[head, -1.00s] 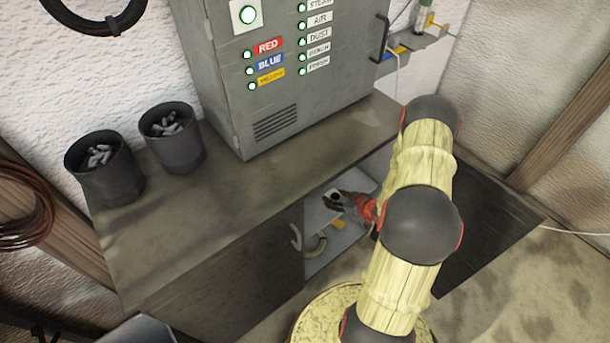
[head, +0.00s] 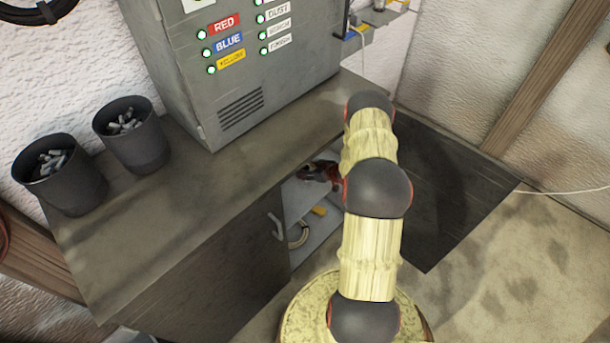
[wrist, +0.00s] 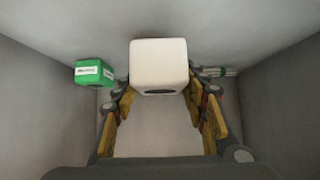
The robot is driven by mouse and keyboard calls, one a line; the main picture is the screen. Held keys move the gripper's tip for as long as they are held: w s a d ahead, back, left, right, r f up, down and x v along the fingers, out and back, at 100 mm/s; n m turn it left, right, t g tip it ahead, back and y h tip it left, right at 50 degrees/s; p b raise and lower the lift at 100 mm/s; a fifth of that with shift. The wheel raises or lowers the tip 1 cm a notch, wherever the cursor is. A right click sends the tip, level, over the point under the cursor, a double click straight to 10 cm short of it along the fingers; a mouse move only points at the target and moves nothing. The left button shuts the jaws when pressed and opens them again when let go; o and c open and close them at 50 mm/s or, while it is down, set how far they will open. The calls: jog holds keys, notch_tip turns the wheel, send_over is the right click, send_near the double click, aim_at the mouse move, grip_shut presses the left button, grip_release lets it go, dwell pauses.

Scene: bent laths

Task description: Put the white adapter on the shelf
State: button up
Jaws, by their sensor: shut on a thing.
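The white adapter (wrist: 159,62) is a pale block with a dark opening in its lower front, seen in the wrist view. My gripper (wrist: 160,92) has its yellow-padded fingers on both sides of it and is shut on it. In the head view my gripper (head: 319,172) is inside the open cabinet (head: 180,260), under its top; the adapter cannot be made out there. Grey walls stand left and right of the gripper in the wrist view. Whether the adapter touches the surface beyond it, I cannot tell.
A green labelled box (wrist: 94,73) is left of the adapter; a thin striped bundle (wrist: 216,71) is right of it. Lower in the cabinet are a yellow item (head: 319,210) and a pale ring (head: 299,235). A dark open door panel (head: 450,190) is at right.

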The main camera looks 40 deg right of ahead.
jog(key=shift+w+d+f, duration=0.15)
jog(key=shift+w+f, duration=0.1)
jog(key=shift+f, duration=0.1)
jog(key=shift+f+b, duration=0.7)
jog(key=shift+f, duration=0.7)
jog(key=shift+f, duration=0.15)
jog(key=o, duration=1.3)
